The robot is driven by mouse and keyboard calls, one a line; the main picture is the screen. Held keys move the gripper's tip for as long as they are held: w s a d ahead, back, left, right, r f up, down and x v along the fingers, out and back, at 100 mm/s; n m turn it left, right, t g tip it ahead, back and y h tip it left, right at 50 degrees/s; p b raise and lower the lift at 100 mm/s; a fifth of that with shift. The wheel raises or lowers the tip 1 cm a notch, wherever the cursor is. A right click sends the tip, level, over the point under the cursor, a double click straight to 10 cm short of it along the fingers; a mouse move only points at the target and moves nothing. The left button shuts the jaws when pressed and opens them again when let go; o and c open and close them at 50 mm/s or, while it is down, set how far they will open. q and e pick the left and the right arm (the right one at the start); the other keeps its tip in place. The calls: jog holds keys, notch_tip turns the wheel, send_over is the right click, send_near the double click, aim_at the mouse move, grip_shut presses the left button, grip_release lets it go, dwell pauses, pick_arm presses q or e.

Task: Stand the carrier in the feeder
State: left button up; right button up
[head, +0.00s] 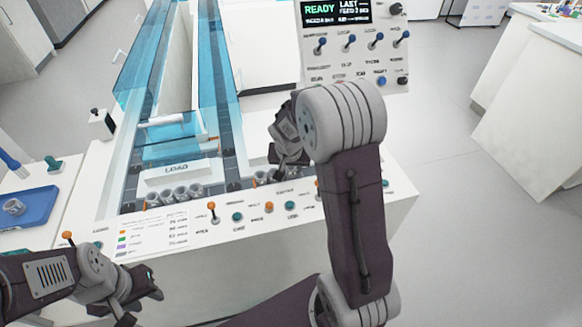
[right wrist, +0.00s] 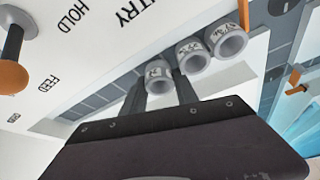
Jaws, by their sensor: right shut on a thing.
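My right gripper (head: 278,165) reaches down over the machine's front deck, to the right of the LOAD block. In the right wrist view its two dark fingers (right wrist: 163,93) are shut on a grey, ring-topped carrier (right wrist: 158,78), which looks upright. Two more carriers (right wrist: 193,57) (right wrist: 229,42) stand beside it in a row along a dark track. A row of several carriers (head: 181,194) stands in front of the LOAD block in the head view. Another carrier (head: 14,206) is in the blue tray at the left. My left gripper (head: 152,284) is low at the left, away from the carriers; its jaw opening is unclear.
The blue tray (head: 40,202) lies on the left side table. Levers and buttons (head: 237,217) line the front panel, and an orange-tipped lever (right wrist: 10,75) is close in the right wrist view. Clear blue covers (head: 215,60) flank the track. A READY display (head: 336,12) stands behind.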

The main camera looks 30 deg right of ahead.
jog(key=shift+f, duration=0.2)
jog(key=shift+f+b, duration=0.25)
jog(key=shift+b, duration=0.2)
jog(key=o, duration=1.1)
jog(key=shift+c, duration=0.2)
jog(key=shift+r, duration=0.1)
jog(key=p+v, duration=0.2)
jog(key=v, duration=0.7)
jog(key=shift+p, duration=0.4)
